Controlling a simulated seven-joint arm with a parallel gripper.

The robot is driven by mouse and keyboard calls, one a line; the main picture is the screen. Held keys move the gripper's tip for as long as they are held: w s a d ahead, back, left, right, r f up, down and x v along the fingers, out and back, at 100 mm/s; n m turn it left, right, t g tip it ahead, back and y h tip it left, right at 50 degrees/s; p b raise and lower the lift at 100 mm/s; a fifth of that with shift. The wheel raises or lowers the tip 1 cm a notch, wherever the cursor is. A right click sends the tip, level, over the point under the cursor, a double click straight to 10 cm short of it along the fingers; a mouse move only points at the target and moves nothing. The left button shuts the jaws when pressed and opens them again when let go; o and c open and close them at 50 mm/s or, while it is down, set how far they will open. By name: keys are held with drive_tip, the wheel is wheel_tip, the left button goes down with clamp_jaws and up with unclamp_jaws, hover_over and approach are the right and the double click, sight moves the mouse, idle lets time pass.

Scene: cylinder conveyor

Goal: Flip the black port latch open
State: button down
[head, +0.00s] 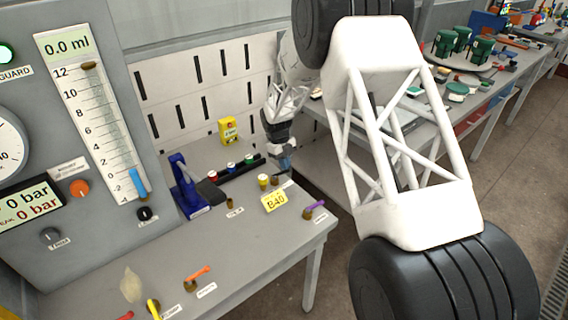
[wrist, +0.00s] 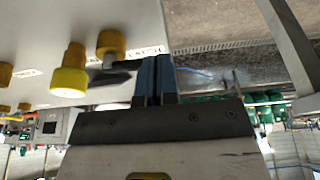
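The black port latch (wrist: 110,77) shows in the wrist view as a dark lever beside a brass fitting (wrist: 111,42), just left of my fingertips. A label on the table by the fitting appears to read LATCH. In the head view I cannot make out the latch beside my gripper. My gripper (wrist: 154,66) has its two blue fingers together, with nothing visible between them. The latch's right end lies close to the left finger; I cannot tell whether they touch. In the head view my gripper (head: 285,167) is low over the table's back right part.
A yellow-capped fitting (head: 263,181) stands left of my gripper, and a yellow B40 sign (head: 274,201) lies in front. A black rail with coloured caps (head: 231,168) and a blue device (head: 184,187) are further left. A purple-handled valve (head: 315,209) is near the right edge.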

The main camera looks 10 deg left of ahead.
drive_tip(key=shift+s+d, duration=0.45)
drive_tip(key=shift+d, duration=0.05)
drive_tip(key=shift+s+d+f, duration=0.1)
drive_tip(key=shift+s+d, duration=0.3)
drive_tip(key=shift+s, duration=0.2)
drive_tip(key=shift+s+d, duration=0.15)
drive_tip(key=shift+s, duration=0.5)
drive_tip(key=shift+s+d, duration=0.15)
drive_tip(key=shift+s, duration=0.45)
drive_tip(key=shift+s+a+m+g+y, duration=0.15)
drive_tip(key=shift+s+m, duration=0.2)
drive_tip(key=shift+m, duration=0.35)
drive_tip(key=shift+s+d+m+g+y, duration=0.15)
drive_tip(key=shift+s+m, duration=0.15)
drive_tip(key=shift+m, duration=0.4)
drive_tip(key=shift+a, duration=0.1)
